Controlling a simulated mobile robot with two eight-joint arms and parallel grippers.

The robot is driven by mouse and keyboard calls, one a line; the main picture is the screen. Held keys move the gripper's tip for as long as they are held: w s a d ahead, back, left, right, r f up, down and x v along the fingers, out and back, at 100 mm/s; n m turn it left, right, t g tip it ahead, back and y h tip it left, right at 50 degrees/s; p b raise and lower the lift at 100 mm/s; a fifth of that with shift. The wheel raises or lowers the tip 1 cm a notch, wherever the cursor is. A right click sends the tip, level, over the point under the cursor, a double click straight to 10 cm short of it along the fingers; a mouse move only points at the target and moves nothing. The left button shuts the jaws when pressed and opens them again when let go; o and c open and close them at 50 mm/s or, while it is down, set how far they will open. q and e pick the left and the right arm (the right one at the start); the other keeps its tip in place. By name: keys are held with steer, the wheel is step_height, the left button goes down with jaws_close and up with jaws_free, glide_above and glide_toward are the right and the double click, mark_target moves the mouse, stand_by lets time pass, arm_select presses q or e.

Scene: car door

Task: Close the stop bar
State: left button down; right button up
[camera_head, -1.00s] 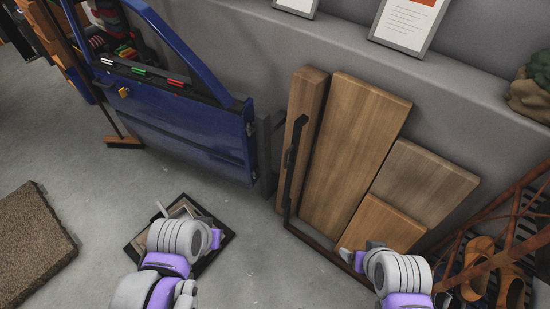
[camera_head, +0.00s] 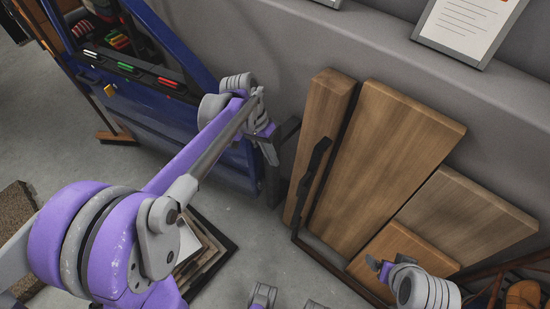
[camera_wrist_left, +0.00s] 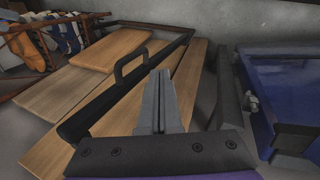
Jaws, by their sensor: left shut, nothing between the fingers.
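The stop bar (camera_head: 299,212) is a dark metal bar with a raised handle (camera_head: 318,158). It runs along the front of the wooden boards in the head view. In the left wrist view the bar (camera_wrist_left: 92,112) and its handle (camera_wrist_left: 131,61) lie just left of the fingers. My left gripper (camera_head: 267,140) is beside the car door's edge, left of the bar and apart from its handle. In the left wrist view its fingers (camera_wrist_left: 160,85) are together and empty. My right gripper (camera_head: 379,266) is low at the right, over the small board; its opening is unclear.
The blue car door (camera_head: 165,112) stands left, with a grey post (camera_head: 274,178) between it and the boards. Several wooden boards (camera_head: 385,155) lean against the wall. A framed sheet (camera_head: 464,28) sits on the ledge. Flat frames (camera_head: 203,250) lie on the floor under my left arm.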

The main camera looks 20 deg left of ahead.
arm_select(q)
steer(key=s+d+f, duration=0.1)
steer(key=d+f, duration=0.5)
steer(key=shift+d+f, duration=0.15)
steer(key=shift+f, duration=0.2)
